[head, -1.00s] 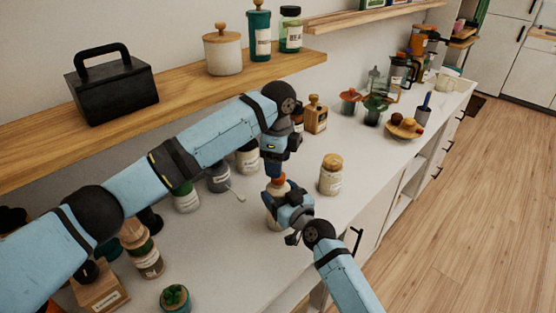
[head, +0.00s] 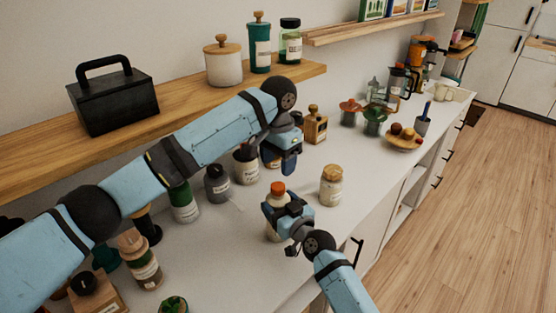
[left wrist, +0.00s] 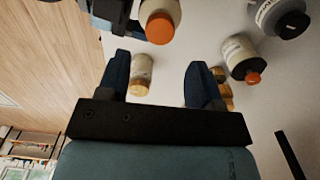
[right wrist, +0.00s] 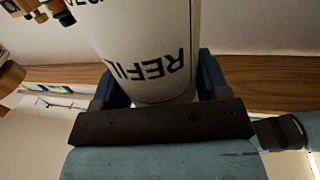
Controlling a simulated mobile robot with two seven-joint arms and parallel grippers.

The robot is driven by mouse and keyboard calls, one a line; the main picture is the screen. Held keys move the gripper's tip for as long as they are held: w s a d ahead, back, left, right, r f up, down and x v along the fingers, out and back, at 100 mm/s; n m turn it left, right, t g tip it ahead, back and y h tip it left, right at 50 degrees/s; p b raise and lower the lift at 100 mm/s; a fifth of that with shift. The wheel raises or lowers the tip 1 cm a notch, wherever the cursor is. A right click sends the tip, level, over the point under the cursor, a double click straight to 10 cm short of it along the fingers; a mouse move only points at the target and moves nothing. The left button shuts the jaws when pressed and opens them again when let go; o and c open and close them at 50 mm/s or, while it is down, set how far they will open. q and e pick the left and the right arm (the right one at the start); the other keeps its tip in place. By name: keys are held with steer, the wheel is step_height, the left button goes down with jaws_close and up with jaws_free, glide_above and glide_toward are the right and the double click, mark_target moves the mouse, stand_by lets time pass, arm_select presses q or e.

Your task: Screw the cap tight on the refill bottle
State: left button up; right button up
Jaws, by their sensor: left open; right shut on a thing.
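The white refill bottle (head: 271,233) stands upright on the counter, with its orange cap (head: 278,188) on top. My right gripper (head: 286,212) is shut on the bottle's body below the cap. The right wrist view shows the bottle's lettering (right wrist: 150,60) between its fingers. My left gripper (head: 287,165) is open and empty, above and apart from the cap. In the left wrist view the cap (left wrist: 160,28) lies beyond the open fingers (left wrist: 158,80). Whether the cap is fully tight cannot be told.
A cork-topped jar (head: 331,186) stands right of the bottle. Several bottles, including a grey one (head: 217,184), stand to the left. A wooden shelf (head: 190,103) runs along the wall behind. Some counter right of the jar is clear.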

mark_target(278, 185)
arm_select(q)
steer(key=shift+f, duration=0.1)
steer(key=shift+f, duration=3.95)
steer(key=c, duration=0.9)
steer(key=shift+c, duration=0.2)
steer(key=o, duration=1.1)
